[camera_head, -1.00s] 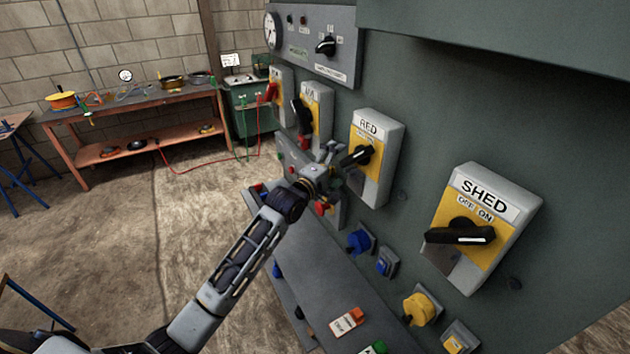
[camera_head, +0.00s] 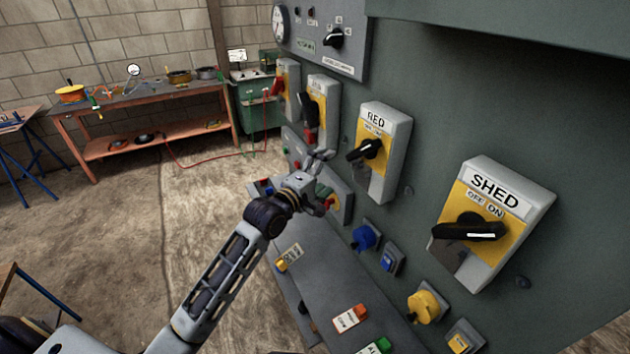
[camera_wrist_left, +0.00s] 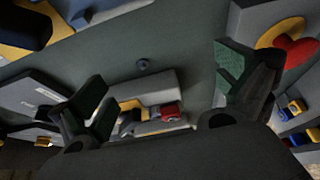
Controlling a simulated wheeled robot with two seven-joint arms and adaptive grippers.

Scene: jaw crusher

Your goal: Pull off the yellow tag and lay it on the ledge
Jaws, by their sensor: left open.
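A white tag with a yellow end (camera_head: 288,257) lies on the grey ledge (camera_head: 318,277), left of an orange-ended tag. My left gripper (camera_head: 319,178) is above and beyond the far part of the ledge, apart from the yellow tag. It also shows in the left wrist view (camera_wrist_left: 160,88), where its two green-padded fingers are spread with nothing held between them. Beyond the fingers there is a box with a yellow face and a red part (camera_wrist_left: 168,110). My right gripper is not in view.
The orange-ended tag (camera_head: 349,318) and a green-ended tag (camera_head: 375,347) lie nearer on the ledge. The RED switch box (camera_head: 386,150) and SHED switch box (camera_head: 492,222) stick out from the green wall. Blue (camera_head: 364,237) and yellow (camera_head: 427,305) sockets sit below them.

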